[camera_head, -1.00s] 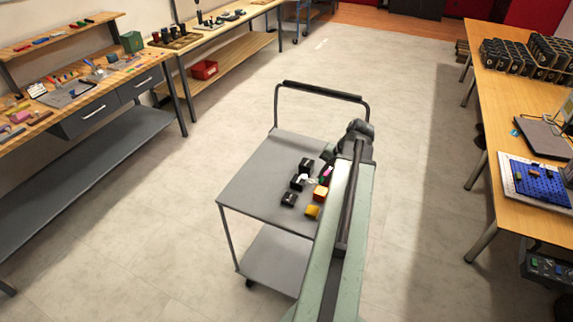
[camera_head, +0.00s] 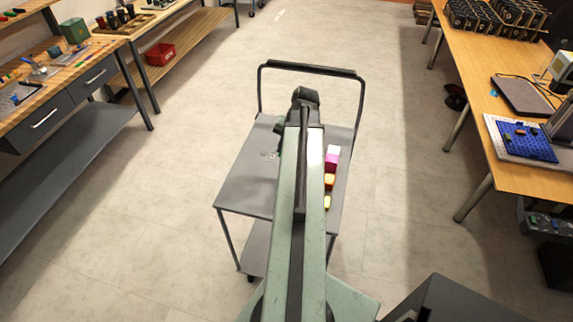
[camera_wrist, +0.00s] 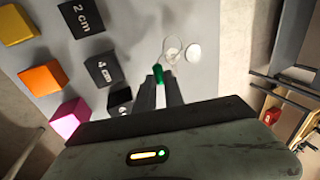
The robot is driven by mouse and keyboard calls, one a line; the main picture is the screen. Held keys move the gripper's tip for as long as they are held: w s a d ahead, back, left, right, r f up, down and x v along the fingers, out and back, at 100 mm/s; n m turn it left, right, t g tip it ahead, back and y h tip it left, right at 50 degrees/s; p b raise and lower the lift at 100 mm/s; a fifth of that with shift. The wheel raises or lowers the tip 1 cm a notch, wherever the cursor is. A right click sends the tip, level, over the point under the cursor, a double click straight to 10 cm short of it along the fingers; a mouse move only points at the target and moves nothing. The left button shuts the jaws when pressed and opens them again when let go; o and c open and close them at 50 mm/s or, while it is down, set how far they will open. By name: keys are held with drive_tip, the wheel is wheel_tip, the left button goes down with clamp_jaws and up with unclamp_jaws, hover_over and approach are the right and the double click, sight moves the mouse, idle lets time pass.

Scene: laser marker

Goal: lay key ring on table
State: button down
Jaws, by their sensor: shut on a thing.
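My gripper (camera_wrist: 160,88) points down over the grey cart top (camera_wrist: 120,15) in the wrist view, its two fingers close together on a small green piece (camera_wrist: 158,72). A thin pale ring (camera_wrist: 172,48) lies just beyond the green piece; together they look like the key ring. I cannot tell whether the ring touches the cart top. A white disc (camera_wrist: 193,52) is right of the ring. A long wooden table (camera_head: 530,178) stands at the right.
Black blocks (camera_wrist: 82,17), an orange block (camera_wrist: 43,78), a yellow block (camera_wrist: 14,24) and a magenta block (camera_wrist: 70,118) sit left of my gripper. The cart's handle (camera_head: 310,68) rises at its far end. A laptop (camera_head: 522,95) and blue board (camera_head: 525,140) occupy the right table.

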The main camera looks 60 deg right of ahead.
wheel_tip(320, 180, down, 8)
drive_tip(key=b, duration=0.6)
drive_tip(key=shift+s, duration=0.1)
drive_tip(key=shift+r, duration=0.2)
drive_tip(key=shift+f, duration=0.2)
drive_tip(key=c, duration=1.7)
unclamp_jaws()
drive_tip(key=shift+r, duration=0.15)
drive_tip(key=p+v, duration=1.1)
drive_tip(key=v, duration=0.1)
